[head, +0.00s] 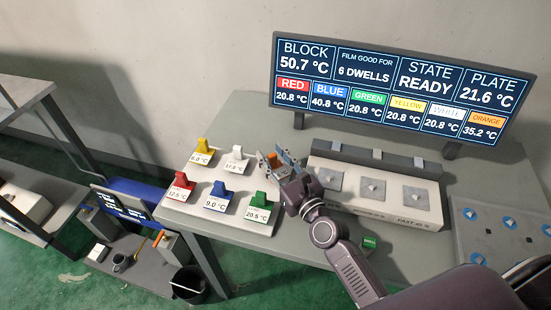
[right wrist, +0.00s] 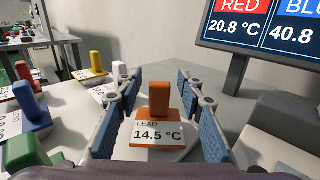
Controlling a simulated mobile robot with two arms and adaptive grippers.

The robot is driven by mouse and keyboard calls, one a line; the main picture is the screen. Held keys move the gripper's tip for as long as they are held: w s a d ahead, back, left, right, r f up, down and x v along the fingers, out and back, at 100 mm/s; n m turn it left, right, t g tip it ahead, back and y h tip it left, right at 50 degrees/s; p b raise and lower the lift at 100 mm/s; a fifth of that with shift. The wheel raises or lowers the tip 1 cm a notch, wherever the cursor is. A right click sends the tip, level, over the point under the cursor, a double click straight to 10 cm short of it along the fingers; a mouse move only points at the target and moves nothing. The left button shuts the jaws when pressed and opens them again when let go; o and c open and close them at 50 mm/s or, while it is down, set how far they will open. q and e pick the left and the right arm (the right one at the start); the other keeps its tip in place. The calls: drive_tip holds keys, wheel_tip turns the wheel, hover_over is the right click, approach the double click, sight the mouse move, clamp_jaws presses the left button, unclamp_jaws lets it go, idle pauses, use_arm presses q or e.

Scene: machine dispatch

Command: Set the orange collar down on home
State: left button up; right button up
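The orange collar (right wrist: 158,103) stands upright in the right wrist view, its front label reading LEAD 14.5 °C. Its base appears to rest on a pale surface (right wrist: 130,152). In the head view my right gripper (head: 279,164) is beside the white collar (head: 237,153), and only a bit of the orange collar (head: 273,160) shows between the fingers. A home marking cannot be made out. My left gripper is not in view.
Yellow (head: 203,147), red (head: 181,181), blue (head: 218,190) and green (head: 260,200) collars stand close by on the table. A pale block with square plates (head: 385,212) lies to the right. A display (head: 400,85) stands behind, reading READY.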

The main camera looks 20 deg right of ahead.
drive_tip(key=shift+r, duration=0.3)
drive_tip(key=shift+r+p, duration=0.4)
drive_tip(key=shift+p, duration=0.2)
drive_tip(key=s+b, duration=0.1)
drive_tip(key=s, duration=0.2)
drive_tip(key=s+d+b, duration=0.1)
drive_tip(key=s, duration=0.3)
drive_tip(key=s+d+b, duration=0.1)
drive_tip(key=s, duration=0.2)
drive_tip(key=shift+s+f, duration=0.25)
drive_tip(key=shift+s+d+r, duration=0.15)
drive_tip(key=shift+s, duration=0.55)
